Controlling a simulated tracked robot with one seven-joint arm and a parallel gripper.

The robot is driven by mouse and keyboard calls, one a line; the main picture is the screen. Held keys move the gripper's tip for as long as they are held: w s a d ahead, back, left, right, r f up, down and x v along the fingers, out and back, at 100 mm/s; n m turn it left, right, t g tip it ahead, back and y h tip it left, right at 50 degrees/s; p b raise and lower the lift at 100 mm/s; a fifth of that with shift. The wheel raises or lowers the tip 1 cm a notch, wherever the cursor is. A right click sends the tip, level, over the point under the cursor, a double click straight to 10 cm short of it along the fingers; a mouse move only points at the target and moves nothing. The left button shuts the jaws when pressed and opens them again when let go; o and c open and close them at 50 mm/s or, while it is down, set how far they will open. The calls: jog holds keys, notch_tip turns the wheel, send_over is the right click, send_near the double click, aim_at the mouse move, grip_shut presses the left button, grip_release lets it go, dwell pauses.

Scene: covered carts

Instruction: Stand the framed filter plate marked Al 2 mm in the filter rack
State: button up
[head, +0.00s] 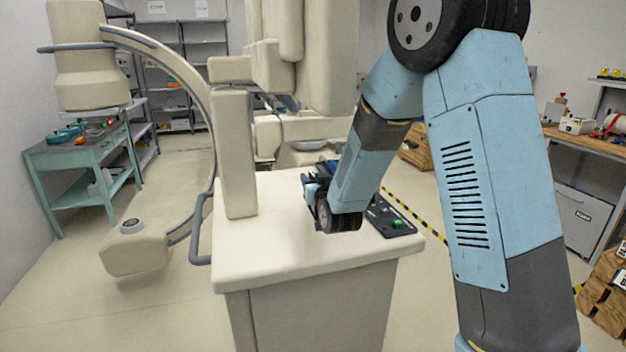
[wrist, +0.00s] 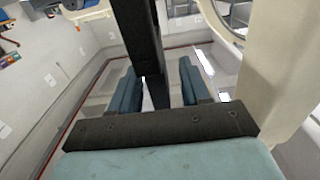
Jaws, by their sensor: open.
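My gripper (head: 311,188) is low over the cream cart top (head: 285,245) in the head view, beside an upright cream post; my arm hides much of what is around it. In the wrist view my gripper (wrist: 158,84) shows two blue fingers standing apart. A dark upright bar (wrist: 141,35) runs between them in the picture; I cannot tell what it is or whether the fingers touch it. I cannot make out a framed filter plate marked Al 2 mm or the filter rack in either view.
A dark panel with a green button (head: 397,224) lies at the cart's right edge. The upright cream post (head: 235,155) stands at its left. A covered C-shaped arm (head: 190,85) curves behind. A green table (head: 85,150) is far left, a workbench (head: 585,145) far right.

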jog(key=v, duration=1)
jog(key=shift+s, duration=0.3)
jog(key=shift+d+r, duration=0.1)
jog(key=shift+d, duration=0.05)
jog(key=s+d+r+m+g+h, duration=0.1)
jog(key=s+d+r+g+h, duration=0.2)
jog(key=s+d+r+g, duration=0.6)
jog(key=s+d+m+g+h, duration=0.1)
jog(key=s+d, duration=0.4)
jog(key=s, duration=0.5)
jog(key=s+d+r+m+g+h, duration=0.1)
jog(key=s+d, duration=0.4)
jog(key=s, duration=0.5)
jog(key=shift+d+r+g, duration=0.25)
jog(key=shift+r+g, duration=0.1)
jog(key=shift+g, duration=0.05)
jog(key=shift+s, duration=0.1)
